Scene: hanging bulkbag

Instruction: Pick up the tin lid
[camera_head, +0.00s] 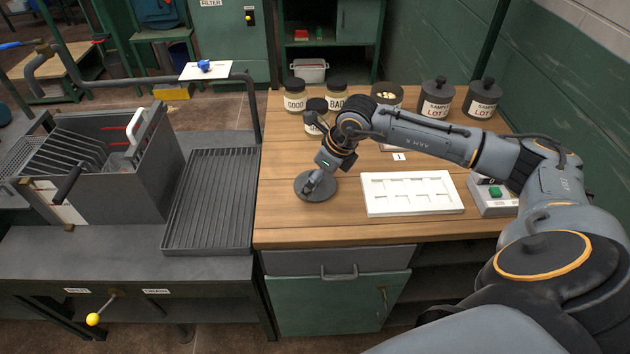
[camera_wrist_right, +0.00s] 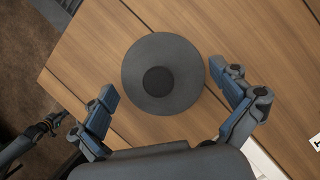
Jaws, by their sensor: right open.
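The tin lid (camera_head: 305,191) is a dark grey round disc with a darker knob in its middle. It lies flat on the wooden bench near its left edge. In the right wrist view the lid (camera_wrist_right: 188,60) sits ahead of the fingers, roughly midway between them. My right gripper (camera_head: 318,180) hangs over the lid in the head view and hides part of it. In the wrist view the right gripper (camera_wrist_right: 172,90) is open, its two blue-padded fingers wide apart and empty. My left gripper is not in view.
A white tray with compartments (camera_head: 411,207) lies right of the lid. Labelled jars (camera_head: 294,97) and dark lidded tins (camera_head: 436,100) stand at the back. A grey control box with a green button (camera_head: 494,200) is at the right. A ribbed metal tray (camera_head: 208,215) lies left of the bench.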

